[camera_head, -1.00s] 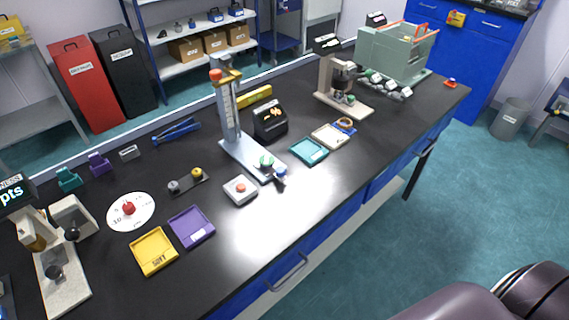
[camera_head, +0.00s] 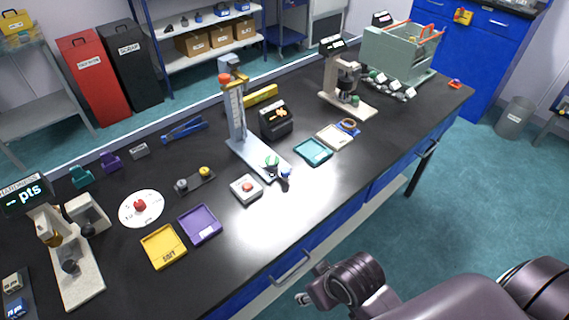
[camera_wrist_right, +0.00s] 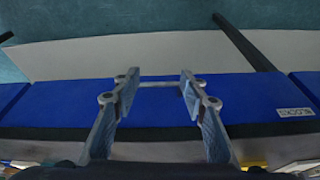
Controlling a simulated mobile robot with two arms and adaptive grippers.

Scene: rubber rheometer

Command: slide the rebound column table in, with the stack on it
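The rebound column (camera_head: 236,112) stands upright mid-bench, with a graduated scale and an orange-red part at its top. Its pale table (camera_head: 250,158) extends from the column toward the bench's front. A small stack with a green top (camera_head: 271,162) sits near the table's front end, beside a dark and blue knob (camera_head: 285,175). My right gripper (camera_wrist_right: 158,88) is open and empty in the right wrist view, facing the blue bench front. In the head view it is in front of the bench, below and apart from the table. My left gripper is out of view.
A grey box with a red button (camera_head: 246,188) stands just left of the table's front end. A teal tray (camera_head: 314,151) lies to the right and a black display unit (camera_head: 276,118) behind. A drawer handle (camera_head: 292,268) sticks out from the bench front near my right arm.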

